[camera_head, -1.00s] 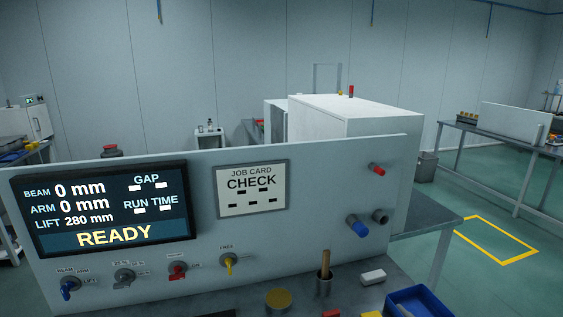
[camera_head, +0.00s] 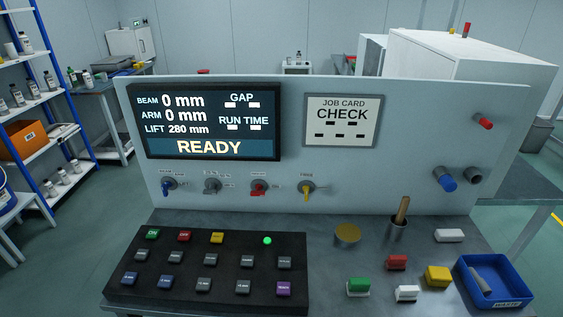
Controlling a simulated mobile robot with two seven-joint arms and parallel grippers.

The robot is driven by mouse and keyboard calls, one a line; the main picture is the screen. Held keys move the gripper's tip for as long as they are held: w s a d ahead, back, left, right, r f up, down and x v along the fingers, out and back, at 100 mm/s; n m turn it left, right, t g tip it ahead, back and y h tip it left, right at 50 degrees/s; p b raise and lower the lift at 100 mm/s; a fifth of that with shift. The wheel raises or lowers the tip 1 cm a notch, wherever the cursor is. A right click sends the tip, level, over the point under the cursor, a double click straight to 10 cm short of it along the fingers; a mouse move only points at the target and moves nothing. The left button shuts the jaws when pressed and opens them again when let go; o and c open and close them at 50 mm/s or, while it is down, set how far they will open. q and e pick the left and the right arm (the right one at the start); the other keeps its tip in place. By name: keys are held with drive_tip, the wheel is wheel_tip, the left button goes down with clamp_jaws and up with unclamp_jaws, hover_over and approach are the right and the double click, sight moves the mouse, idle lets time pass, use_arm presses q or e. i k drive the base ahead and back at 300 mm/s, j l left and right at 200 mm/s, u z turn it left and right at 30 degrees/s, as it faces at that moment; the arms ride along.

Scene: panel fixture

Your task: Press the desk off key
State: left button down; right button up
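The black key desk (camera_head: 125,292) lies on the bench at the lower left of the head view. In its back row stand a green key (camera_head: 152,234), a red key (camera_head: 184,236) and a yellow key (camera_head: 217,238). The red key's label is small and looks like OFF. A round green light (camera_head: 267,240) glows at the right of that row. The screen (camera_head: 210,122) above reads READY, with beam 0 mm, arm 0 mm and lift 280 mm. Neither of my grippers is in view, and nothing covers the keys.
The upright panel (camera_head: 420,135) stands behind the desk with several coloured knobs, a job card (camera_head: 342,120) and protruding fittings. Right of the desk are loose coloured blocks, a wooden-handled tool in a cup (camera_head: 398,228) and a blue tray (camera_head: 480,300). Shelves stand at far left.

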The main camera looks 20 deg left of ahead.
sight(184, 235)
drive_tip(key=j+u, duration=0.15)
drive_tip(key=u, duration=0.85)
